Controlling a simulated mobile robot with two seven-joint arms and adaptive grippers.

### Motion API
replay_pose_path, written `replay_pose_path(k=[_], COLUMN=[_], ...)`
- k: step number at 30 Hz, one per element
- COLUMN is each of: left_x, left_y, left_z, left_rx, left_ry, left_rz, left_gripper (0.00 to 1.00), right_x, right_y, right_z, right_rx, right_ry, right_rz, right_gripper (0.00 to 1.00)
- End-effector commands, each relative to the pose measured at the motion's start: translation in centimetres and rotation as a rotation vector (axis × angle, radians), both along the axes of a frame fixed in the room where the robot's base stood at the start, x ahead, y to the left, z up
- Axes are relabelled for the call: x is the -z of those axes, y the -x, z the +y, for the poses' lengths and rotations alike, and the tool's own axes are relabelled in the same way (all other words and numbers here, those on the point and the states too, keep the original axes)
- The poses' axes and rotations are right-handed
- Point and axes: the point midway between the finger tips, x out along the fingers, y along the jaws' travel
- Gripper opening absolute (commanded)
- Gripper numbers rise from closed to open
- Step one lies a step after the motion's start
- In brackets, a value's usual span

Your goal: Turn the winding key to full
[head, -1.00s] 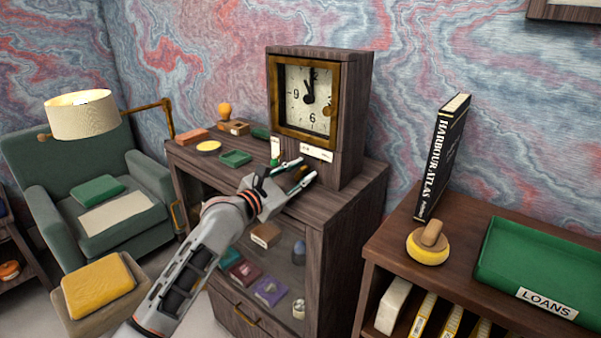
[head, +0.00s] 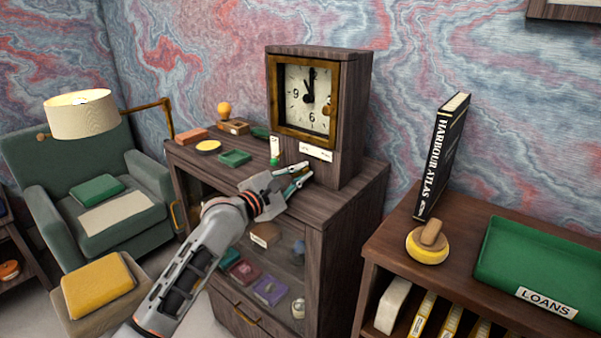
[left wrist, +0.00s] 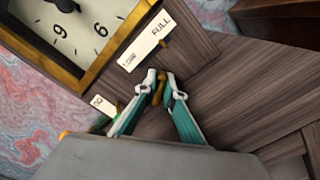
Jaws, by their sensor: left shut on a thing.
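The wooden clock (head: 318,115) stands on a dark wooden cabinet, its brass-framed dial facing me. A white strip label (head: 316,152) below the dial carries small print; in the left wrist view this label (left wrist: 143,47) reads FULL at one end, with a small dark marker close to that end. My left gripper (head: 297,175) is at the clock's lower front. In the left wrist view its fingertips (left wrist: 159,88) are shut on the brass winding key (left wrist: 158,90), mostly hidden between them. My right gripper is not in view.
The cabinet top (head: 345,200) also holds a green tray (head: 235,158), a yellow disc (head: 208,147) and small blocks left of the clock. A small white card (head: 275,146) stands near the clock's left edge. A lower shelf with a book (head: 442,155) is at right.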

Motion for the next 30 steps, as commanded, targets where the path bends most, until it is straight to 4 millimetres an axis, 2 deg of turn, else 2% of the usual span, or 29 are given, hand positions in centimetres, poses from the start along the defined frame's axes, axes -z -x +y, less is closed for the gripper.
replay_pose_path(k=[11,12,14,25,30], left_x=[0.1,0.1,0.1,0.1,0.1], left_y=[0.0,0.0,0.0,0.1,1.3], left_z=[0.0,0.0,0.0,0.1,1.0], left_rx=[0.0,0.0,0.0,0.0,0.0], left_ry=[-0.034,-0.033,-0.033,-0.032,-0.031], left_rz=[-0.023,-0.022,-0.022,-0.021,-0.022], left_gripper=[0.0,0.12,0.26,0.26,0.26], right_x=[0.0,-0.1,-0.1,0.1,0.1], right_y=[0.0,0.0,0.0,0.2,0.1], right_z=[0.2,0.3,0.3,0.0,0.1], right_rx=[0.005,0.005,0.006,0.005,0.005], right_ry=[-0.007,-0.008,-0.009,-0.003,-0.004], right_rz=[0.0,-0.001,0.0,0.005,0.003], right_gripper=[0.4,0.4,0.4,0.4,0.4])
